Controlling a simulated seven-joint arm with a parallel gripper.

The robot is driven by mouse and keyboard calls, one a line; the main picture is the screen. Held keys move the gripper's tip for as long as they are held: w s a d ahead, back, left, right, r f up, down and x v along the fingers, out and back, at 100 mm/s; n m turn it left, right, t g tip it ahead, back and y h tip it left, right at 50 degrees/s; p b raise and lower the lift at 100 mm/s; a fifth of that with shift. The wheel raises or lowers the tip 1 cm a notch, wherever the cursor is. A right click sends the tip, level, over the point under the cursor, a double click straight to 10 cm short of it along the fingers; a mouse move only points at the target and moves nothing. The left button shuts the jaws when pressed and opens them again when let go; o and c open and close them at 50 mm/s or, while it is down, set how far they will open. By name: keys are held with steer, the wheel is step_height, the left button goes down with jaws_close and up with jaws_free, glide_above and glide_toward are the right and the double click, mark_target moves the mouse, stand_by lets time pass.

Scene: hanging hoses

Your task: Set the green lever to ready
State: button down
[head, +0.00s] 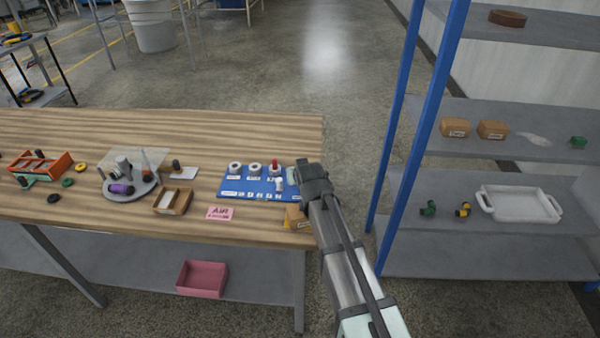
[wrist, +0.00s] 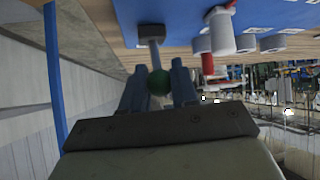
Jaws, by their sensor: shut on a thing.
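The green lever's round knob (wrist: 159,83) sits between the two fingers of my gripper (wrist: 158,70) in the wrist view. A grey stem runs from the knob to a dark mount on the blue panel. My gripper is shut on the knob. In the head view the blue panel (head: 245,187) lies on the right end of the wooden table, and my gripper (head: 302,180) is at its right edge. The lever is hidden behind my gripper there, so its setting cannot be read.
White round fittings (head: 235,168) and a red-topped one (head: 274,167) stand on the panel, left of my gripper. A pink AIR card (head: 219,213) and a cardboard box (head: 297,217) are near the front edge. A blue-posted shelf (head: 490,150) stands to the right.

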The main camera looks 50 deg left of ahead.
steer(key=c, duration=0.9)
jaws_free()
steer(key=v, duration=1.3)
steer(key=shift+s+d+r, duration=0.15)
steer(key=shift+d+r, duration=0.05)
steer(key=shift+r, duration=0.1)
